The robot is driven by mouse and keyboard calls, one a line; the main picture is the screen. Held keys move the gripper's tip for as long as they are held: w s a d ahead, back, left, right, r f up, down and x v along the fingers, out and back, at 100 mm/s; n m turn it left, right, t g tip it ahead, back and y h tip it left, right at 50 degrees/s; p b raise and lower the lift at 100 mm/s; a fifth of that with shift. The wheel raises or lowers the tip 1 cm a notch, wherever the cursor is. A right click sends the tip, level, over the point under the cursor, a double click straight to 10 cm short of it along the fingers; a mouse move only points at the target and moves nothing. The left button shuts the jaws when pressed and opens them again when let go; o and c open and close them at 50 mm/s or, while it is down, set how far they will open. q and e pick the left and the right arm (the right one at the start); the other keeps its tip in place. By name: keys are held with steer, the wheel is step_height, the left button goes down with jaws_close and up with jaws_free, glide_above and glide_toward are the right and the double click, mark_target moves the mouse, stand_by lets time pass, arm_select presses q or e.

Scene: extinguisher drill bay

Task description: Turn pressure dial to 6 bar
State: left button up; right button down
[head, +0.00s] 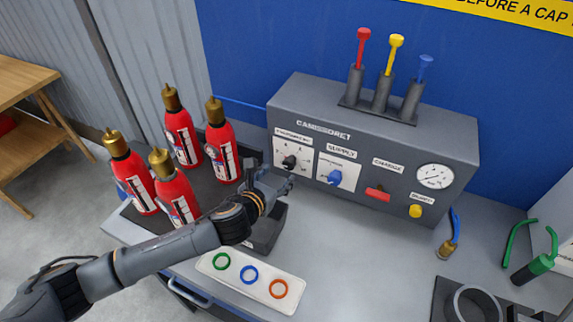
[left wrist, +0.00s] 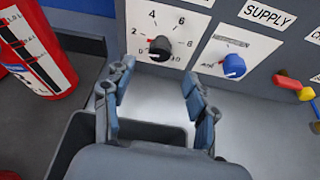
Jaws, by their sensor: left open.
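The pressure dial is a black knob (head: 290,161) on a white scale plate at the left of the grey cabinet front. In the left wrist view the knob (left wrist: 160,48) stands amid numbers from 0 to 10. A small red mark shows on its left side, toward the low numbers near 2; the exact reading is unclear. My left gripper (head: 286,182) is just in front of and below the dial. In the left wrist view its two fingers (left wrist: 158,78) are spread, empty and apart from the knob. My right gripper is not in view.
A blue supply knob (head: 335,177) sits right of the dial, then a red lever (head: 378,193), gauge (head: 435,177) and yellow button (head: 415,211). Several red extinguishers (head: 222,150) stand left. A dark bin (left wrist: 78,145) lies under my gripper. A ring tray (head: 235,279) is in front.

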mark_target(288, 165)
arm_select(q)
steer(key=x, duration=0.7)
steer(key=shift+w+d+f, duration=0.15)
steer(key=shift+w, duration=0.1)
steer(key=c, duration=1.1)
